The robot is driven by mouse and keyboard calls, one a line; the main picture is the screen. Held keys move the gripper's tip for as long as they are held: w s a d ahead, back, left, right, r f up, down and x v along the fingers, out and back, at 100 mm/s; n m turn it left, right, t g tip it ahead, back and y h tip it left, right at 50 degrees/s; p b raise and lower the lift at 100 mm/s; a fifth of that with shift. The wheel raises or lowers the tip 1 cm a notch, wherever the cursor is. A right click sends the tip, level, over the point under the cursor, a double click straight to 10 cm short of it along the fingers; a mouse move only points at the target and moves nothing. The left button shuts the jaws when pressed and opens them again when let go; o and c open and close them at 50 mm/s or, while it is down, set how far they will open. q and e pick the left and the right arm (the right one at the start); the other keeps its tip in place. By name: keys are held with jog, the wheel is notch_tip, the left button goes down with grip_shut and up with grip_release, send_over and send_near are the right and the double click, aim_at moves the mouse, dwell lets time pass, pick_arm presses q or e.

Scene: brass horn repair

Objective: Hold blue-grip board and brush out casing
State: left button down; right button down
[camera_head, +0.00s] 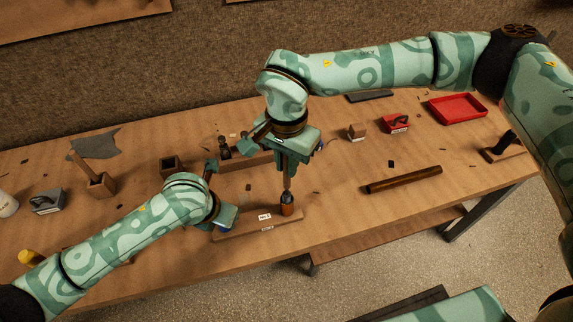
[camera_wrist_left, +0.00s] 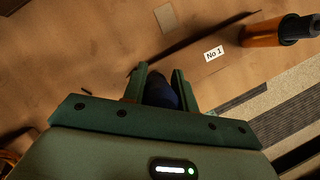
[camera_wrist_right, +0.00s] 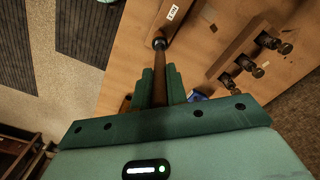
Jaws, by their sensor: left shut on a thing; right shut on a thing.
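The board (camera_head: 255,226) lies on the bench with a "No 1" label, also seen in the left wrist view (camera_wrist_left: 228,68). An orange-brown casing (camera_head: 287,209) with a dark top stands upright at its right end; it also shows in the left wrist view (camera_wrist_left: 262,35). My left gripper (camera_head: 224,222) is shut on the board's blue grip (camera_wrist_left: 160,92) at the left end. My right gripper (camera_head: 291,166) is shut on the slim brown brush (camera_wrist_right: 169,84), pointing down above the casing. Its lower end meets the casing's dark mouth (camera_wrist_right: 159,43); how deep it goes is hidden.
A block with several dark valve pieces (camera_head: 243,158) stands behind the board. A dark brown tube (camera_head: 403,180), a red tray (camera_head: 457,107) and a red block (camera_head: 396,124) lie to the right. A wooden holder (camera_head: 101,186) stands left.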

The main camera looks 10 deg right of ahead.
jog(key=shift+r, duration=1.15)
jog(key=shift+f, duration=0.2)
dwell(0.6)
jog(key=shift+f, duration=2.25)
jog(key=shift+r, duration=2.45)
